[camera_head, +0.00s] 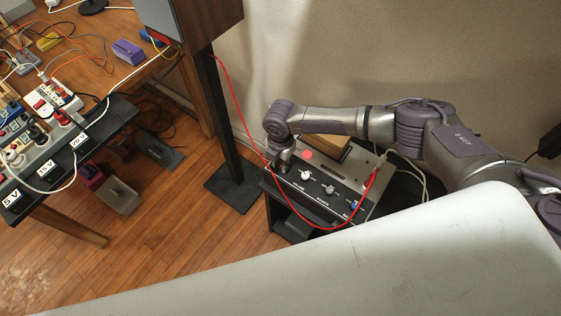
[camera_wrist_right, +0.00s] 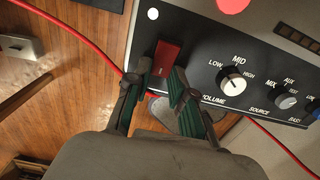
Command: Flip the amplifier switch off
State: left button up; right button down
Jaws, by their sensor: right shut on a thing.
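The amplifier (camera_head: 337,207) is a grey box with a black front panel, low at centre right in the head view. In the right wrist view its panel (camera_wrist_right: 215,45) carries a red switch (camera_wrist_right: 166,62), a white volume knob (camera_wrist_right: 232,79) and a grey source knob (camera_wrist_right: 286,101). My right gripper (camera_head: 284,163) is at the amplifier's left end in the head view. My left gripper is not in view.
A red cable (camera_head: 235,95) hangs from the speaker cabinet (camera_head: 190,20) and loops across the amplifier's front. A black stand (camera_head: 232,150) is left of the amplifier. A wooden table (camera_head: 105,45) with power strips and wires is at far left. Wooden floor (camera_head: 160,225) is open between.

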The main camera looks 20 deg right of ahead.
jog(key=y+b, duration=0.1)
jog(key=g+b, duration=0.1)
jog(key=shift+w+d+f+y+b, duration=0.2)
jog(key=shift+d+y+b, duration=0.05)
jog(key=shift+y+b, duration=0.15)
jog(key=shift+r+g+y+b, duration=0.3)
jog(key=shift+g+b, duration=0.05)
jog(key=shift+g, duration=0.05)
jog(key=shift+r, duration=0.1)
jog(key=c, duration=1)
grip_release()
jog(key=v, duration=1.2)
